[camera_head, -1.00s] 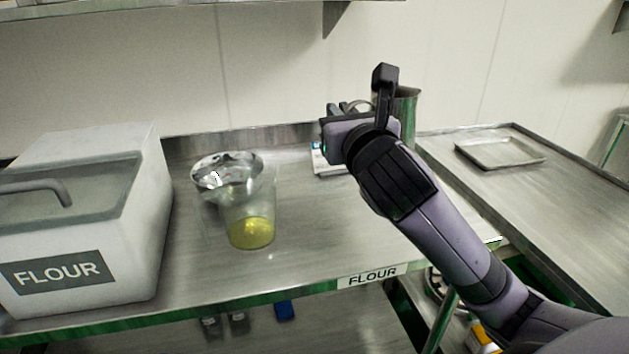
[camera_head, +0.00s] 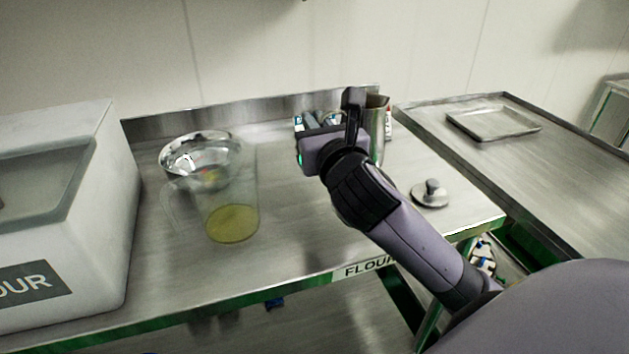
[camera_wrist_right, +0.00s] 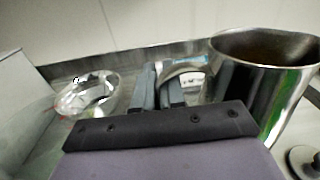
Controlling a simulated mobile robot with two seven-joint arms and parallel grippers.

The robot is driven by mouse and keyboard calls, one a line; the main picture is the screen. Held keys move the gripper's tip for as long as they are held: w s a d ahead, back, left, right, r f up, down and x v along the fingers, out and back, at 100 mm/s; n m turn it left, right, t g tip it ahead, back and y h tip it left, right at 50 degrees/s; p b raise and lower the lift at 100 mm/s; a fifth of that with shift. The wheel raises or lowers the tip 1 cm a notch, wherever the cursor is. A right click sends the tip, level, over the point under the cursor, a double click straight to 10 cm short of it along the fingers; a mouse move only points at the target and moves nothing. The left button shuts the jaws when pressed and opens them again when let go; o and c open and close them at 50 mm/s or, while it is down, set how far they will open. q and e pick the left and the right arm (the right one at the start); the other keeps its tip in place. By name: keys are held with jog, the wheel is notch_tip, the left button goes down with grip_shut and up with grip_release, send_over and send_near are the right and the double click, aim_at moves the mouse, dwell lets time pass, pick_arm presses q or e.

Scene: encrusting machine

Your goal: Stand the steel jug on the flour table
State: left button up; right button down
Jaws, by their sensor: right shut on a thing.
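The steel jug (camera_head: 378,128) is upright behind my right wrist, over the right part of the flour table (camera_head: 290,225). It fills the right of the right wrist view (camera_wrist_right: 262,85), open mouth up. My right gripper (camera_head: 320,120) is shut on it at its handle side; the fingers (camera_wrist_right: 172,88) show left of the jug's body. My arm hides the jug's lower part, so I cannot tell whether its base touches the table. My left gripper is out of view.
On the table stand a clear jug with yellow liquid (camera_head: 233,222), a shiny steel bowl (camera_head: 200,152), the white flour bin (camera_head: 75,200) and a knobbed steel lid (camera_head: 431,194). A table at right holds a shallow tray (camera_head: 493,123). The table's front middle is clear.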

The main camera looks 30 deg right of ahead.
notch_tip(320, 180, down, 10)
jog(key=b, duration=0.3)
jog(key=shift+r, duration=0.25)
jog(key=shift+f, duration=0.25)
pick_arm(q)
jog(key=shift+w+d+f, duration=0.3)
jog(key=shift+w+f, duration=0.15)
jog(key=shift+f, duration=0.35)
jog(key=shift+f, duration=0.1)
pick_arm(e)
jog(key=c, duration=1.2)
grip_release()
jog(key=shift+f, duration=0.1)
